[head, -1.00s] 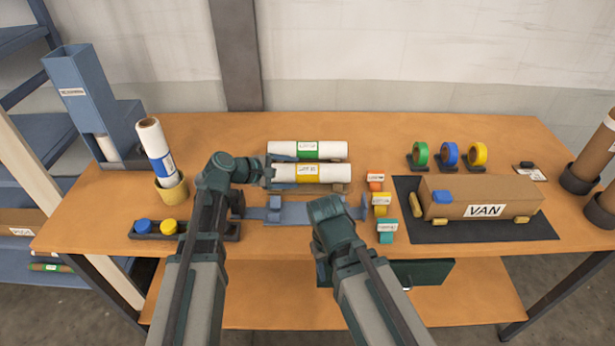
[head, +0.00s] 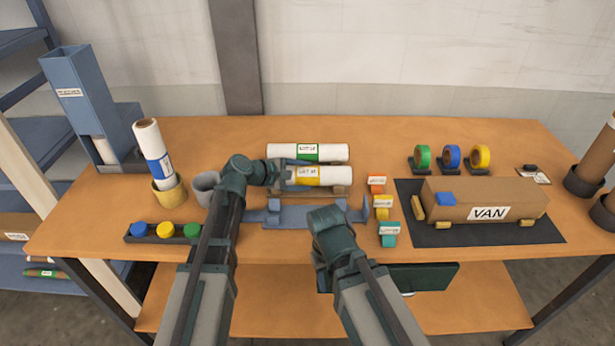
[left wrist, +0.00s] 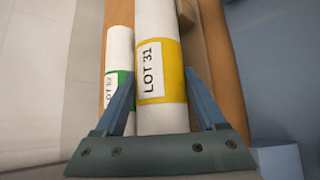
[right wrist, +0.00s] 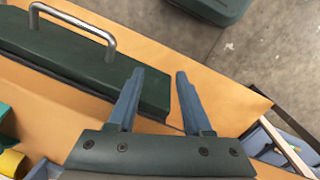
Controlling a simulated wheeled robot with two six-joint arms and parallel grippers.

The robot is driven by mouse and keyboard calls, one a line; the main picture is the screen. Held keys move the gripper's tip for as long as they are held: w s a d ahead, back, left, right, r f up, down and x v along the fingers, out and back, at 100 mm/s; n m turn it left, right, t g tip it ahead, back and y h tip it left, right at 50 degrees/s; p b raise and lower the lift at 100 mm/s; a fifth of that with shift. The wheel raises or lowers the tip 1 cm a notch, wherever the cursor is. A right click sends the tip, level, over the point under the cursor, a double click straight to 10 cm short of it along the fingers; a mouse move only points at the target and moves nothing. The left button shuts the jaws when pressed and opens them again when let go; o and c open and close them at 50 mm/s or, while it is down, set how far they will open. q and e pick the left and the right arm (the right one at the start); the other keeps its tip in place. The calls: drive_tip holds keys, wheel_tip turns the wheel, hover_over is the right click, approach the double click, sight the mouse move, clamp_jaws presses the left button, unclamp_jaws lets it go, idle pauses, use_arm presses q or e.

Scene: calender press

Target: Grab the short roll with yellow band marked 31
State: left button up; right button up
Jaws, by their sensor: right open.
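The short white roll with the yellow band (head: 325,175) lies on a wooden rest in the middle of the table. In the left wrist view its label on the yellow band (left wrist: 176,70) reads LOT 31. My left gripper (head: 288,173) is at the roll's left part; in its wrist view the fingers (left wrist: 160,98) are apart, one on each side of the roll. I see a gap at the right finger; contact on the left side is unclear. My right gripper (right wrist: 158,95) is open and empty, over the front edge of the table.
A white roll with a green band (head: 330,152) lies just behind. A blue cradle (head: 295,216) stands in front. A grey cup (head: 205,187) and a yellow cup (head: 168,192) stand left.

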sight(303, 170)
use_arm(q)
clamp_jaws()
drive_tip(key=shift+r, duration=0.1)
wheel_tip(303, 170, up, 10)
drive_tip(key=p, duration=1)
